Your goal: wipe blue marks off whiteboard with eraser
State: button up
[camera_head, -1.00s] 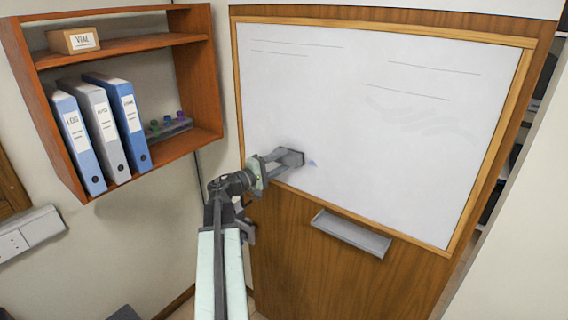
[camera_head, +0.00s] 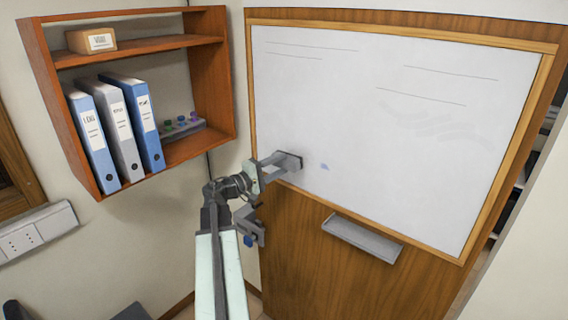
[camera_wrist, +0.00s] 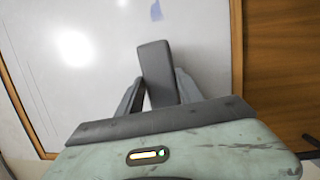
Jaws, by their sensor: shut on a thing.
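The whiteboard (camera_head: 390,130) hangs in a wooden frame and bears thin dark lines near its top. A small blue mark (camera_head: 324,167) shows low on the board's left part; it also shows in the wrist view (camera_wrist: 156,11). My gripper (camera_head: 277,163) is shut on the dark grey eraser (camera_head: 290,161), at the board's lower left, just left of the blue mark. In the wrist view the eraser (camera_wrist: 157,70) stands out between the two fingers (camera_wrist: 158,97). I cannot tell whether the eraser touches the board.
An empty grey tray (camera_head: 362,238) sits on the wood panel below the board. A wooden shelf (camera_head: 215,75) with binders (camera_head: 115,130), a labelled box (camera_head: 91,41) and a rack of small coloured items (camera_head: 180,126) is on the left wall.

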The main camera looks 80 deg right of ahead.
jog(key=shift+w+a, duration=0.3)
jog(key=shift+a, duration=0.2)
jog(key=shift+w+a, duration=0.25)
jog(key=shift+a, duration=0.25)
jog(key=v, duration=0.3)
jog(key=shift+s+a+r, duration=0.1)
jog(key=shift+s+a, duration=0.1)
jog(key=shift+s, duration=0.05)
